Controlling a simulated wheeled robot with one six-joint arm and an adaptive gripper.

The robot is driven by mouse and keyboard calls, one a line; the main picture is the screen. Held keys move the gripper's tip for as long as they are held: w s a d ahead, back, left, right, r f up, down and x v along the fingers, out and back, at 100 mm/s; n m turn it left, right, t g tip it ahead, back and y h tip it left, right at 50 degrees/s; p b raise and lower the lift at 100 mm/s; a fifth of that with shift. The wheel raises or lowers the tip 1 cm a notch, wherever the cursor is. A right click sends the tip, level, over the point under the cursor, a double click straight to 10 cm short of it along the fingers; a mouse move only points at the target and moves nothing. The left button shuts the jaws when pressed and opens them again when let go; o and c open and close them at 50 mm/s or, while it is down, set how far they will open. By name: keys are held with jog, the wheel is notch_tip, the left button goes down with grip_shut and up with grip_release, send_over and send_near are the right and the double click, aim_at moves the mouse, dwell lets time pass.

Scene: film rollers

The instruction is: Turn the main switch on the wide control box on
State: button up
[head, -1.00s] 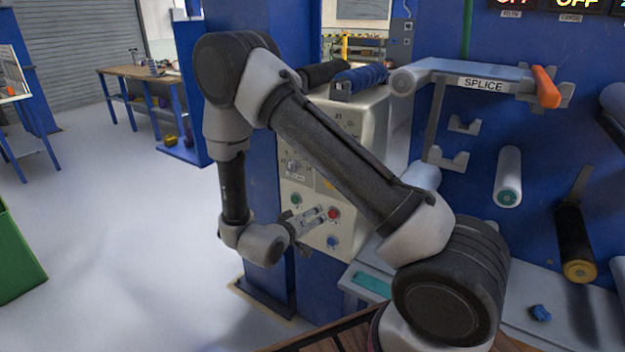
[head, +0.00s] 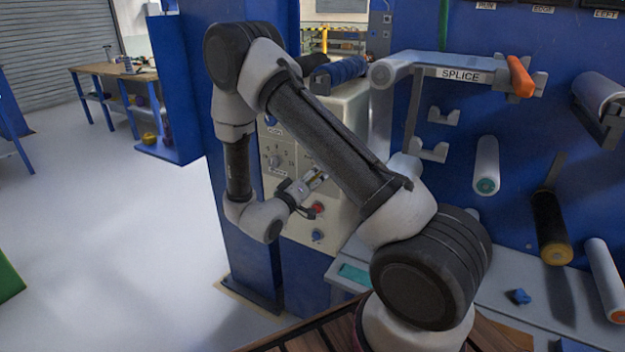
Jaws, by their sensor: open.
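The cream control box (head: 346,112) is mounted at the blue post, partly hidden behind my arm. Its front panel has a rotary knob (head: 275,160) with a scale around it and a small label below. A blue knob (head: 270,120) with a label sits higher. A red button (head: 317,208) and a blue button (head: 317,235) sit lower. Which control is the main switch I cannot tell; the labels are too small to read. My gripper (head: 318,176) is open and empty in front of the panel, right of the rotary knob and above the red button. Contact cannot be judged.
A shelf marked SPLICE (head: 460,72) with an orange handle (head: 520,76) is on the blue wall at right. Several rollers hang there. A grey ledge (head: 450,275) runs below. Open floor (head: 130,240) lies left; a workbench (head: 115,72) stands farther back.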

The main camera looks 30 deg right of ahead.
jog(key=shift+c, duration=0.4)
jog(key=c, duration=0.9)
jog(key=shift+c, duration=0.2)
jog(key=shift+m, duration=0.5)
jog(key=m, duration=0.2)
jog(key=shift+m, duration=0.4)
jog(key=m, duration=0.3)
jog(key=shift+m, duration=0.4)
jog(key=m, duration=0.6)
jog(key=shift+a, duration=0.1)
jog(key=shift+m, duration=0.4)
